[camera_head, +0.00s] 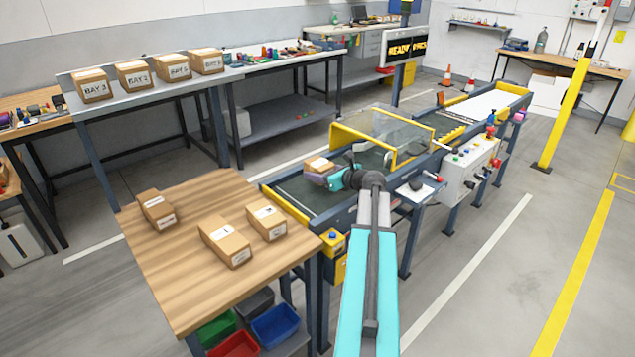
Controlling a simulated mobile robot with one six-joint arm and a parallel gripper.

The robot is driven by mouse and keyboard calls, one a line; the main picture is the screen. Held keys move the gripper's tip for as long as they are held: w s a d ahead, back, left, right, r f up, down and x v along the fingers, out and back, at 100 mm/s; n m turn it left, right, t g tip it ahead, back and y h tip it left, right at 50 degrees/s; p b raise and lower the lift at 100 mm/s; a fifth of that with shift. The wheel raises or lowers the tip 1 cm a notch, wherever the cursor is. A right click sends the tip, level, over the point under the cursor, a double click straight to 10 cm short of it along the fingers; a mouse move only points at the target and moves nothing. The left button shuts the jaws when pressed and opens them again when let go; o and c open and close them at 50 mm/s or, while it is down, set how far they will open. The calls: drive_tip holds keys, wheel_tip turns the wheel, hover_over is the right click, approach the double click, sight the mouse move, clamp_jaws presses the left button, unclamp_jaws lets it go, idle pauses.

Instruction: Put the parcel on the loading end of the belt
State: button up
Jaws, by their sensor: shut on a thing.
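My gripper (334,180) is over the near part of the conveyor belt (300,196), shut on a small brown parcel (318,164) with a white label. I cannot tell whether the parcel touches the belt or hangs just above it. The belt's near end has yellow edges and faces the wooden table. Part of the parcel and the belt beside it are hidden by my gripper and arm.
Several more parcels (225,242) lie on the wooden table (190,290) at the left. A clear guard with a yellow frame (388,132) spans the belt beyond my gripper. A control box (468,165) stands right of the belt. Labelled bay boxes (134,75) sit on a back shelf.

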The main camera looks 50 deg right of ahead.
sight(320, 189)
drive_tip(key=shift+f, duration=1.75)
drive_tip(key=shift+f, duration=0.6)
drive_tip(key=o, duration=1.3)
drive_tip(key=shift+f, duration=0.1)
drive_tip(key=shift+r, duration=0.7)
drive_tip(key=v, duration=1.2)
drive_tip(key=shift+b, duration=0.3)
